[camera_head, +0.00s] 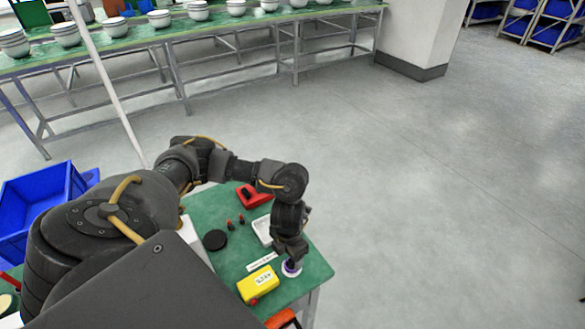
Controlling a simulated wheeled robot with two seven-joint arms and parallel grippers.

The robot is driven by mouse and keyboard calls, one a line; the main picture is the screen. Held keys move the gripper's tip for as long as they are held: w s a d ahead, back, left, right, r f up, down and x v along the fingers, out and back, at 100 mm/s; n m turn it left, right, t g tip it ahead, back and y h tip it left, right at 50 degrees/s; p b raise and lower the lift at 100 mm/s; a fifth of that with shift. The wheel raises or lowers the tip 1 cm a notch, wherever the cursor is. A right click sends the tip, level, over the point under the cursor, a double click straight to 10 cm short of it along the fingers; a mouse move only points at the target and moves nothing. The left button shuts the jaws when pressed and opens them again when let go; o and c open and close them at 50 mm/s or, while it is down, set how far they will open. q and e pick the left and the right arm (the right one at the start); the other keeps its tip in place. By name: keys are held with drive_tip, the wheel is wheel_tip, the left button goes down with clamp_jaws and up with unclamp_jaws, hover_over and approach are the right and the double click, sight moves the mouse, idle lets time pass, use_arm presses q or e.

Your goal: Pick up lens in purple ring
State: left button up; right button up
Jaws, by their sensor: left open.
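The purple ring (291,267) sits near the right edge of the green table (226,203), with a whitish rim showing around it. The lens inside it is too small and too covered to make out. My left gripper (291,258) points down right over the ring, and its fingertips hide part of it. The gripper is open. I cannot tell whether the fingers are around the lens or above it. My right gripper is not in view.
A yellow box (257,284) stands just left of the ring. A white tray (262,231), a red block (252,195) and a black disc (215,240) are also on the table. A blue crate (40,198) stands at left. The floor at right is clear.

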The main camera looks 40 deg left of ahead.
sight(290, 265)
use_arm(q)
drive_tip(key=shift+w+d+f, duration=0.1)
drive_tip(key=shift+d+f, duration=0.05)
drive_tip(key=shift+f, duration=2.45)
drive_tip(key=shift+c, duration=0.2)
drive_tip(key=c, duration=1)
drive_tip(key=shift+r, duration=0.2)
